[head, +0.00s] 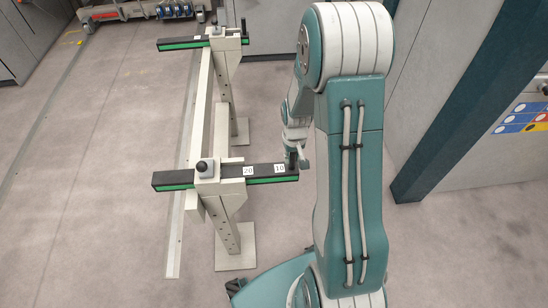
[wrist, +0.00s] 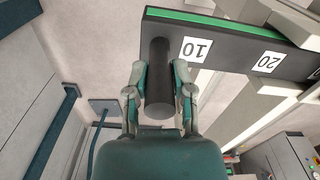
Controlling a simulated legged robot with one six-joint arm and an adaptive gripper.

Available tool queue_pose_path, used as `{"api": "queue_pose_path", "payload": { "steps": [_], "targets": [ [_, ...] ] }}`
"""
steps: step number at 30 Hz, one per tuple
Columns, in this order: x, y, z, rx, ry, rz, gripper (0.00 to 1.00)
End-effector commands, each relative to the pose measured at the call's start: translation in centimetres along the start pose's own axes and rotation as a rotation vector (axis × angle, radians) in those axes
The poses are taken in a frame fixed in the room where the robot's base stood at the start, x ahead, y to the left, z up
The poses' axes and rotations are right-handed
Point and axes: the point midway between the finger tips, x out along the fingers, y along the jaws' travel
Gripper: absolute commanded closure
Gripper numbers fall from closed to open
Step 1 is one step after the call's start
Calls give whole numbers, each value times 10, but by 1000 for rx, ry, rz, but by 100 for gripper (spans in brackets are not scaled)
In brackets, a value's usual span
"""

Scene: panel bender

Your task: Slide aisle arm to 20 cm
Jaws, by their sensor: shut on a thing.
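The aisle arm is a black bar with a green strip (head: 225,175), lying level across the top of the near post in the head view. White labels 20 and 10 show between the post's clamp and the bar's right end. In the wrist view the bar (wrist: 230,32) crosses the top, with its labels upside down. A black cylindrical handle (wrist: 160,78) stands out from its end, also visible in the head view (head: 292,158). My gripper (wrist: 160,85) is shut on this handle, one finger on each side. In the head view my arm partly hides the gripper (head: 299,155).
A second, similar arm (head: 185,44) rests on the far post, joined by a pale rail. Grey cabinets and a teal column (head: 470,85) stand at the right.

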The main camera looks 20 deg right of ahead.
Motion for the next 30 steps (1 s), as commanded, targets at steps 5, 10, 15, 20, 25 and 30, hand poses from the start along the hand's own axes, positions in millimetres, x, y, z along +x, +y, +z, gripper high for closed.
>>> {"api": "queue_pose_path", "payload": {
  "steps": [5, 10, 15, 20, 25, 30],
  "targets": [
    [1, 10, 3, -1, -1, 0, 100],
    [1, 9, 3, -2, -1, 0, 100],
    [1, 9, 3, -1, -2, -1, 35],
    [1, 9, 2, -1, -1, 0, 35],
    [0, 9, 2, -1, 0, 0, 35],
    [-10, 9, 2, -1, 2, 0, 35]
  ]
}}
